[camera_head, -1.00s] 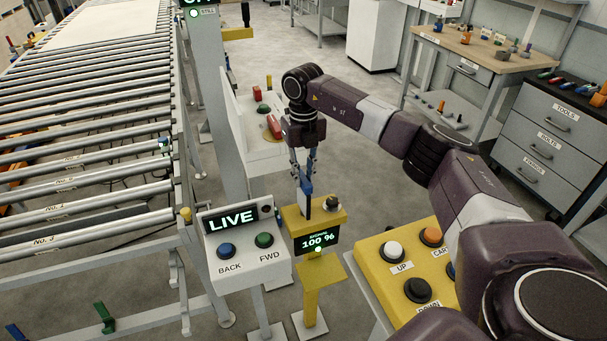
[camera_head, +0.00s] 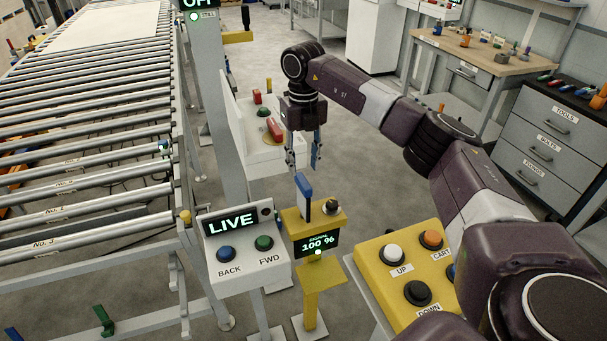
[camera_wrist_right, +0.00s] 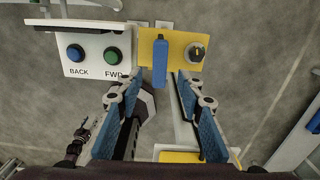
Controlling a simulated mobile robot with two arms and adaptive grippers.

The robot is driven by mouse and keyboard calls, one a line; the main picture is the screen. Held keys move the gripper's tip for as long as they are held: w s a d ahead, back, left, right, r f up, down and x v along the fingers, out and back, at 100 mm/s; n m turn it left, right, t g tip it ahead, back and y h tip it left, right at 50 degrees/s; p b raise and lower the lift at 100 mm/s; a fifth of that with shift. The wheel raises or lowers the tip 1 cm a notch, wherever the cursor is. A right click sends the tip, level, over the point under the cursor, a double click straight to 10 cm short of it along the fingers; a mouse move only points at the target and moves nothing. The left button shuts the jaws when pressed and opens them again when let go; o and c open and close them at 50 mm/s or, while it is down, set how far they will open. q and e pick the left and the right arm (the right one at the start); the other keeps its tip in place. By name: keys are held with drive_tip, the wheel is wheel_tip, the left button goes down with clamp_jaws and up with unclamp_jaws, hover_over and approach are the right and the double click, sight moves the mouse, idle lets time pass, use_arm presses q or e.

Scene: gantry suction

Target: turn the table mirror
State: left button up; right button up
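No table mirror can be made out in either view. My right gripper (camera_head: 303,160) is open and empty, above and behind a blue upright handle (camera_head: 303,185) on a yellow stand (camera_head: 297,227). The stand's display (camera_head: 318,242) reads 100 %. A small dark jointed part at the wrist view's lower left looks like my left gripper (camera_wrist_right: 82,132); its fingers are too small to judge.
A white panel (camera_head: 245,270) with BACK and FWD buttons stands left of the yellow stand. A yellow button box (camera_head: 378,262) is at right. A roller conveyor (camera_head: 85,160) fills the left. A grey post (camera_head: 215,100) and another white control box (camera_head: 262,150) stand behind.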

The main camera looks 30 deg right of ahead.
wheel_tip(320, 180, up, 7)
drive_tip(key=shift+f, duration=0.1)
idle(0.7)
